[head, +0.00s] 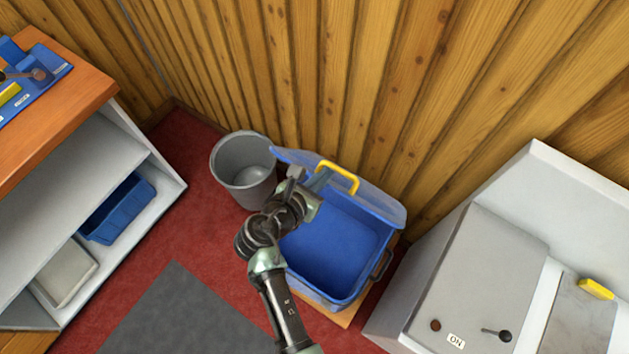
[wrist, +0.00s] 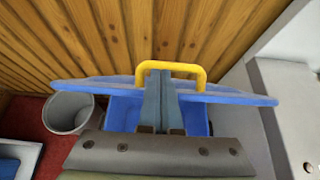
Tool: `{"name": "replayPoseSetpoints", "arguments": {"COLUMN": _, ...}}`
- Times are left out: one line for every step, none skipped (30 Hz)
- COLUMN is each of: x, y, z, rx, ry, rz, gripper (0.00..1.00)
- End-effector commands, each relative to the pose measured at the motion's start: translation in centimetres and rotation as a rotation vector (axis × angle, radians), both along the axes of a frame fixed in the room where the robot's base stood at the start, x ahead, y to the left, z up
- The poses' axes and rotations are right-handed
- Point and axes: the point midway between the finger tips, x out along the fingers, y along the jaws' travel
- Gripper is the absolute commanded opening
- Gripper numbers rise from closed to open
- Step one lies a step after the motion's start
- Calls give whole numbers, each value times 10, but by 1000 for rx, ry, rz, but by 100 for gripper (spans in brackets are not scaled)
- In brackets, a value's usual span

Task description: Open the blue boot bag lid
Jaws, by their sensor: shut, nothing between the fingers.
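The blue boot bag (head: 335,250) is a box-shaped blue container in the middle of the head view, with its inside in plain sight from above. Its translucent blue lid (head: 380,200) is up along the back edge by the wooden wall. The lid has a yellow handle (head: 340,175). In the wrist view the lid (wrist: 235,96) is seen nearly edge-on, with the yellow handle (wrist: 190,68) above it. My gripper (head: 322,178) is shut and empty beside the handle. In the wrist view its fingers (wrist: 159,80) overlap the handle and lid; contact cannot be told.
A grey bin (head: 243,170) stands just left of the bag. A white cabinet with a lever (head: 480,270) is close on the right. A shelf unit with an orange top (head: 60,110) is at the left. Red floor and a grey mat (head: 190,315) lie open at the front left.

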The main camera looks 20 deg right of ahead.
Motion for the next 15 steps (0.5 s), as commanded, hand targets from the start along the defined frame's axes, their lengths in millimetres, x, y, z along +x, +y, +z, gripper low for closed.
{"name": "replayPoseSetpoints", "arguments": {"x": 2, "y": -3, "z": -2, "rx": 0, "ry": 0, "rz": -2, "gripper": 0}}
{"name": "replayPoseSetpoints", "arguments": {"x": 2, "y": -4, "z": -2, "rx": 0, "ry": 0, "rz": -2, "gripper": 0}}
{"name": "replayPoseSetpoints", "arguments": {"x": 3, "y": -4, "z": -3, "rx": 0, "ry": 0, "rz": -2, "gripper": 0}}
{"name": "replayPoseSetpoints", "arguments": {"x": 3, "y": -5, "z": -3, "rx": 0, "ry": -1, "rz": -3, "gripper": 0}}
{"name": "replayPoseSetpoints", "arguments": {"x": 3, "y": -5, "z": -3, "rx": 0, "ry": -1, "rz": -3, "gripper": 0}}
{"name": "replayPoseSetpoints", "arguments": {"x": 3, "y": -5, "z": -3, "rx": 1, "ry": -1, "rz": -2, "gripper": 0}}
{"name": "replayPoseSetpoints", "arguments": {"x": 3, "y": -5, "z": -3, "rx": 1, "ry": -1, "rz": -2, "gripper": 0}}
{"name": "replayPoseSetpoints", "arguments": {"x": 3, "y": -5, "z": -3, "rx": 1, "ry": -1, "rz": -2, "gripper": 0}}
{"name": "replayPoseSetpoints", "arguments": {"x": 3, "y": -5, "z": -3, "rx": 1, "ry": -1, "rz": -2, "gripper": 0}}
{"name": "replayPoseSetpoints", "arguments": {"x": 3, "y": -5, "z": -3, "rx": 1, "ry": -1, "rz": -2, "gripper": 0}}
{"name": "replayPoseSetpoints", "arguments": {"x": 3, "y": -5, "z": -3, "rx": 1, "ry": -1, "rz": -2, "gripper": 0}}
{"name": "replayPoseSetpoints", "arguments": {"x": 3, "y": -5, "z": -3, "rx": 2, "ry": 0, "rz": -2, "gripper": 0}}
{"name": "replayPoseSetpoints", "arguments": {"x": 3, "y": -5, "z": -2, "rx": 2, "ry": 0, "rz": -2, "gripper": 0}}
{"name": "replayPoseSetpoints", "arguments": {"x": 4, "y": -5, "z": -2, "rx": 2, "ry": 1, "rz": -3, "gripper": 0}}
{"name": "replayPoseSetpoints", "arguments": {"x": 5, "y": -7, "z": 0, "rx": 5, "ry": 3, "rz": -3, "gripper": 0}}
